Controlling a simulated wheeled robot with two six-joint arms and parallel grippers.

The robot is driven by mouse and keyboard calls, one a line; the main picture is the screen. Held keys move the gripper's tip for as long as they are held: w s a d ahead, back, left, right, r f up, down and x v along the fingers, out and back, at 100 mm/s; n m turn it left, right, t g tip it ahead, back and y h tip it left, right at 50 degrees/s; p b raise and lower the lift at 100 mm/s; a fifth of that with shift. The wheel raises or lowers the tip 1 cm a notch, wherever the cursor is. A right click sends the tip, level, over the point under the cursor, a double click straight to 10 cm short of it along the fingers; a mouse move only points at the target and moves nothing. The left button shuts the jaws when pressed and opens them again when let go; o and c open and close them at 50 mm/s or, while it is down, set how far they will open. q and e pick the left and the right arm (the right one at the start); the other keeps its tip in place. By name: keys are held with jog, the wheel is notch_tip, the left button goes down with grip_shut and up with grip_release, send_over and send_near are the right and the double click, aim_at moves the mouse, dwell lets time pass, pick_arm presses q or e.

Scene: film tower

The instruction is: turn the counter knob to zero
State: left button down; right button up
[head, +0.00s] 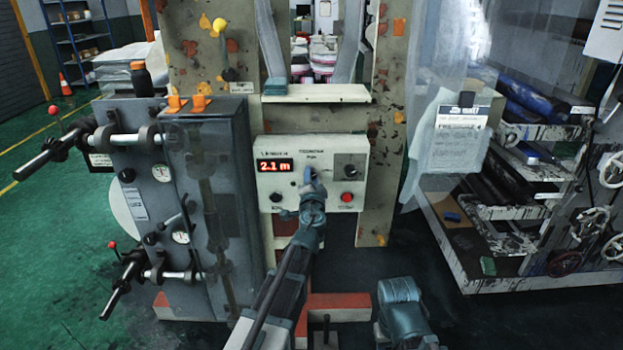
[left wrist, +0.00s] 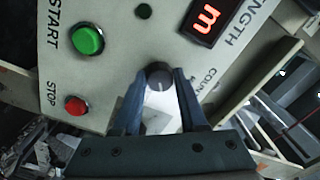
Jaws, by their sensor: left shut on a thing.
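The grey control panel (head: 262,150) faces me in the head view. Its red display (head: 274,166) reads 2.1 m. My left gripper (head: 312,174) is at the panel, right of the display, and covers the spot it holds. In the left wrist view the small dark counter knob (left wrist: 158,76) sits between the fingertips of my left gripper (left wrist: 159,84), which is shut on it. A faint light mark shows on the knob's face. Part of the display (left wrist: 208,20) and a partly hidden "COUN" label show beside it.
In the left wrist view a green START button (left wrist: 88,40) and a red STOP button (left wrist: 76,105) are left of the fingers. A grey cabinet (head: 225,200) stands left.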

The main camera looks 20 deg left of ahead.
pick_arm(q)
jog(key=m, duration=0.6)
jog(key=shift+m, duration=0.3)
dwell(0.4)
jog(key=shift+c, duration=2.2)
grip_release()
